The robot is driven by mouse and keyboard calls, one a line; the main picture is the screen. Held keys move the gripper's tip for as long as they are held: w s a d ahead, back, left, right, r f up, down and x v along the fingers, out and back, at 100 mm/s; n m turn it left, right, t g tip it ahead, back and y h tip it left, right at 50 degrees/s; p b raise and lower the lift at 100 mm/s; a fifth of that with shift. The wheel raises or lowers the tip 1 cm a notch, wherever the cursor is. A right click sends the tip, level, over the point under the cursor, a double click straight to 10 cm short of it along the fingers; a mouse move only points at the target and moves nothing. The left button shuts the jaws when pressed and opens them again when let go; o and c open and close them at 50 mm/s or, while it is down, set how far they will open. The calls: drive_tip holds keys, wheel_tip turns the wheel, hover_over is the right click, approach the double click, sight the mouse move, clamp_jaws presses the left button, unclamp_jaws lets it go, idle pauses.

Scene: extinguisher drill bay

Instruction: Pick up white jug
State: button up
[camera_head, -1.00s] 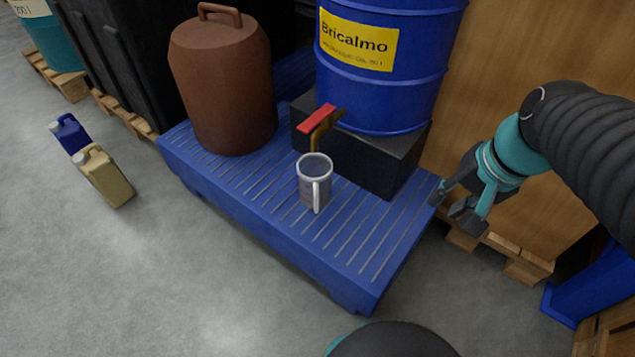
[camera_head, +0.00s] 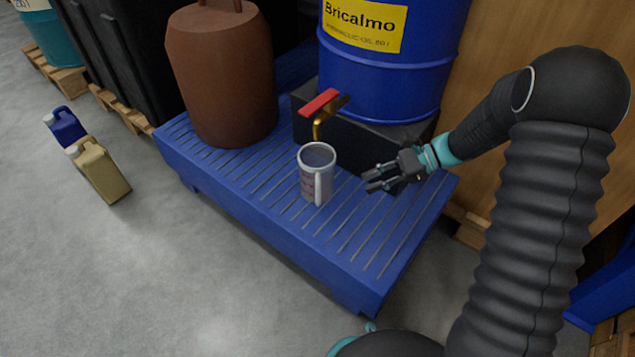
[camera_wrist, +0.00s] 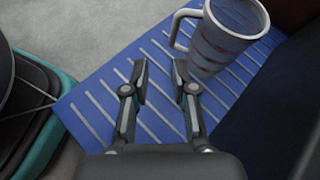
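The white jug (camera_head: 317,172) stands upright on the slatted blue platform (camera_head: 262,205), just in front of the drum's tap. It has a pale rim, reddish marks on its side and a handle facing the front. In the wrist view the jug (camera_wrist: 226,38) is at the top right, beyond the fingertips, with its handle to the left. My gripper (camera_head: 370,181) is to the right of the jug, apart from it, with its fingers pointing left toward it. In the wrist view my gripper (camera_wrist: 160,70) has its two fingers spread with nothing between them.
A blue drum (camera_head: 385,70) with a red-handled tap (camera_head: 320,103) sits on a black block (camera_head: 350,142) behind the jug. A brown container (camera_head: 222,80) stands on the platform's left. Blue and tan canisters (camera_head: 100,170) stand on the floor at left.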

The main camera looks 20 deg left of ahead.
drive_tip(key=m+y, duration=0.1)
drive_tip(key=m, duration=0.1)
approach(318, 204)
drive_tip(key=x, duration=0.3)
drive_tip(key=b+x, duration=0.1)
drive_tip(key=x, duration=0.2)
drive_tip(key=b+x, duration=0.1)
drive_tip(key=x, duration=0.2)
drive_tip(key=shift+w+a+r, duration=0.1)
drive_tip(key=shift+w+a, duration=0.05)
drive_tip(key=shift+a, duration=0.4)
clamp_jaws()
